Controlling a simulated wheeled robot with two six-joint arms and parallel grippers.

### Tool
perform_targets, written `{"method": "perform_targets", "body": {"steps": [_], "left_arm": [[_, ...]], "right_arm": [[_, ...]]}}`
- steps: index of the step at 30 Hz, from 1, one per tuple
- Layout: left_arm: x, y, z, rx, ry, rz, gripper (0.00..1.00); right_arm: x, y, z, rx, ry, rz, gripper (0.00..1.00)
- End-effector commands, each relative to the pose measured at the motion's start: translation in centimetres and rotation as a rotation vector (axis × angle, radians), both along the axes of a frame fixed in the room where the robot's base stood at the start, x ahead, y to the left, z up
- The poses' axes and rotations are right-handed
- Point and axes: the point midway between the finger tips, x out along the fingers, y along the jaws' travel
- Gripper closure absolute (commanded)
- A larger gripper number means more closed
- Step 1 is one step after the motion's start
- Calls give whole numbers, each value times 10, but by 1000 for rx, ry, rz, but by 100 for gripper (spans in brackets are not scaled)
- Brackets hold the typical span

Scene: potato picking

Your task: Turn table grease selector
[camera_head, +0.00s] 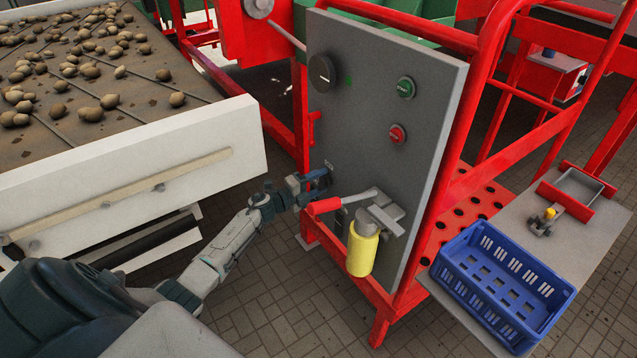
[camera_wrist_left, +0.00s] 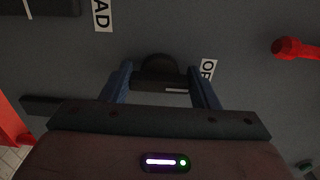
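The grease selector is a black knob (camera_wrist_left: 158,72) on the grey panel, seen in the left wrist view with a short white mark at its lower right. A label starting "OF" (camera_wrist_left: 208,69) is to its right, partly hidden by a finger; a label ending "AD" (camera_wrist_left: 103,15) is to its upper left. My left gripper (camera_wrist_left: 160,80) is open, with one blue finger on each side of the knob; whether they touch it I cannot tell. In the head view my left gripper (camera_head: 322,181) is at the panel's lower left and hides the knob. My right gripper is out of view.
The grey panel (camera_head: 360,125) carries a large black dial (camera_head: 322,73), a green button (camera_head: 405,87) and a red button (camera_head: 397,134). A red-handled lever (camera_head: 325,206) and a yellow canister (camera_head: 361,249) stick out close to my gripper's right. A blue crate (camera_head: 470,262) stands at right.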

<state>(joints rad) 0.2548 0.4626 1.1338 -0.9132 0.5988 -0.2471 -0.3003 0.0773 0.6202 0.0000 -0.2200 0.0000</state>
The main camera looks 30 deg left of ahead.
Motion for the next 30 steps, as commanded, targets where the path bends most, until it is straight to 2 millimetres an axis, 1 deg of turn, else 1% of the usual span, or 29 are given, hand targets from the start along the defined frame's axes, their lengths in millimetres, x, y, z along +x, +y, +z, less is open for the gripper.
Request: {"method": "perform_targets", "body": {"steps": [1,3,11,14,17,20,24,30], "left_arm": [[-1,0,-1,0,2,1,38],[0,0,-1,0,1,0,24],[0,0,-1,1,1,0,24],[-4,2,-2,3,1,1,24],[-13,6,-3,4,1,1,24],[-28,11,-4,6,2,-2,24],[-53,22,-6,6,3,-2,24],[-82,34,-5,5,3,-1,24]], "right_arm": [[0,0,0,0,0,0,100],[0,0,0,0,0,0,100],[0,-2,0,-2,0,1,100],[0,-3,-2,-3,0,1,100],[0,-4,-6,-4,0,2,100],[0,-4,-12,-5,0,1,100],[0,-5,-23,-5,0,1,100],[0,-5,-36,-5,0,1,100]]}}
